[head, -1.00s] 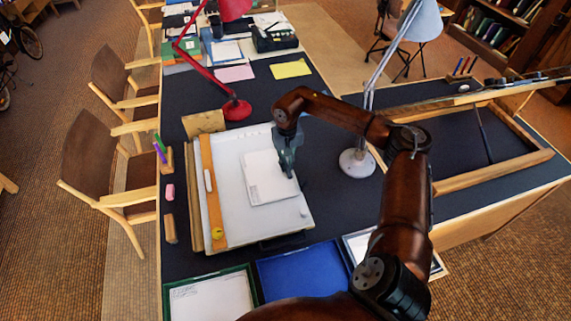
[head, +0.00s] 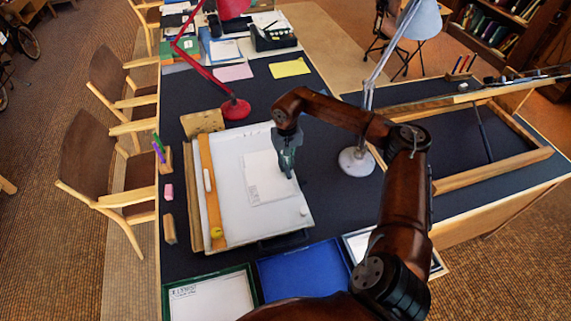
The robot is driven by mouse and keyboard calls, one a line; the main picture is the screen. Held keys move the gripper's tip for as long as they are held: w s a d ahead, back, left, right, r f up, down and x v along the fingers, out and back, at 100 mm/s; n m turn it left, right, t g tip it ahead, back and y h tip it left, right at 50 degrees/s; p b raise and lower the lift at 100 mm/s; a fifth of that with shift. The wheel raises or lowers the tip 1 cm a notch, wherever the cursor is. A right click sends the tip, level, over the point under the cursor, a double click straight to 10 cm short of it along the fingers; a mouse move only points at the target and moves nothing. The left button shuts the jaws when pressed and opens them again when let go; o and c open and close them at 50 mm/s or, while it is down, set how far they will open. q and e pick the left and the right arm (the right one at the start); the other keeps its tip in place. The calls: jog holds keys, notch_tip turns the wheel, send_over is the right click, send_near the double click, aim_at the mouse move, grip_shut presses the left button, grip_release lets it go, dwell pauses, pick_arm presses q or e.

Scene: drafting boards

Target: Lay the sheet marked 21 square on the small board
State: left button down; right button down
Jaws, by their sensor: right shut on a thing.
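A white sheet (head: 266,180) lies over the small board (head: 229,162), a white board with a wooden strip along its left side. The sheet looks nearly in line with the board's edges, perhaps slightly turned. Small marks show near its lower left, too small to read as a number. My right gripper (head: 288,172) points down at the sheet's right edge and is shut on the sheet. Whether the sheet lies flat or is just above the board I cannot tell. My left gripper is out of view.
A red lamp (head: 236,108) stands behind the board and a white lamp (head: 356,160) to its right. A blue tray (head: 303,270) and a green-rimmed tray (head: 253,284) lie in front. A large wooden frame (head: 520,160) is at right.

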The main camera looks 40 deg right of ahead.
jog(key=c, duration=1.9)
grip_release()
notch_tip(320, 180, up, 12)
jog(key=shift+f, duration=0.1)
